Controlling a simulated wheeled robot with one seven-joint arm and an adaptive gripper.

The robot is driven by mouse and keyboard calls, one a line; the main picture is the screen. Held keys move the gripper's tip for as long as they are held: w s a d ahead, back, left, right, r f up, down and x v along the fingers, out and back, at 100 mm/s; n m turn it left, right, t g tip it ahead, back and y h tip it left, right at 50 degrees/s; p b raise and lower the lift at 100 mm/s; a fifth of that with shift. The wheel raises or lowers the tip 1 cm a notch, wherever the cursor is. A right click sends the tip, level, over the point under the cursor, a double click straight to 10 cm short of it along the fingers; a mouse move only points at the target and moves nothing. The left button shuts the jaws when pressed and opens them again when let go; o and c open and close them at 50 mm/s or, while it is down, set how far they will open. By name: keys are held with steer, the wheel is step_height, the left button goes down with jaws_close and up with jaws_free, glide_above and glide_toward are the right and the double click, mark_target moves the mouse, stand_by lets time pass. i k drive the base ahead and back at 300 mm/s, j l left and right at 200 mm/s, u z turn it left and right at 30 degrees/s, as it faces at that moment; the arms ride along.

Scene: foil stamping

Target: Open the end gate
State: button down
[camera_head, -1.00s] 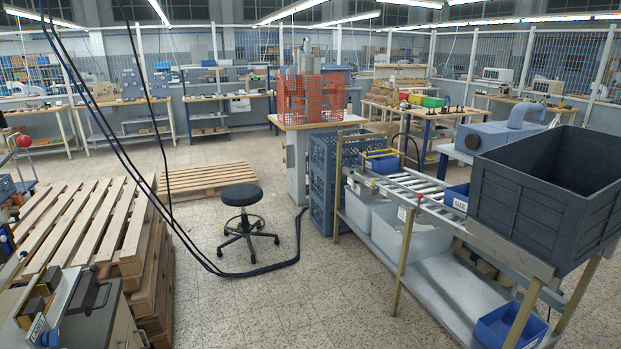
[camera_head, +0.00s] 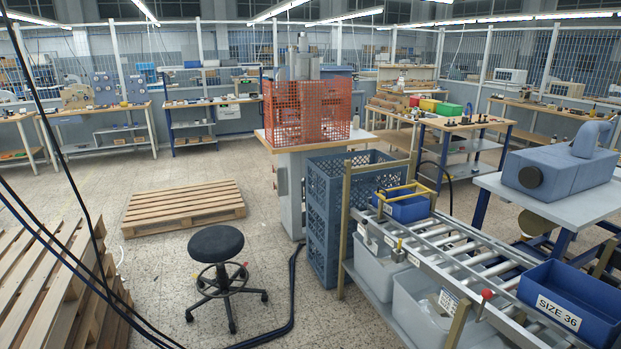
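A yellow tubular bar (camera_head: 408,187) stands at the far end of the roller conveyor (camera_head: 440,243). It looks like the end gate, and it spans across a small blue bin (camera_head: 403,209) there. From here I cannot tell whether it is latched. My gripper is not in view.
A blue bin marked SIZE 36 (camera_head: 570,301) sits at the conveyor's near end, beside a red knob (camera_head: 487,294). A stack of blue crates (camera_head: 338,215) stands left of the conveyor. A black stool (camera_head: 217,245), a pallet (camera_head: 184,206) and floor cables (camera_head: 291,290) occupy the floor.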

mark_target(378, 193)
steer(key=i+u, duration=0.25)
steer(key=i, duration=1.35)
steer(key=i+l+z, duration=0.1)
steer(key=i+z, duration=0.2)
steer(key=z, duration=0.15)
steer(key=i+z, duration=0.35)
steer(key=z, duration=0.15)
steer(key=i+j+z, duration=0.15)
steer(key=i+z, duration=0.15)
steer(key=z, duration=0.15)
steer(key=i+z, duration=0.45)
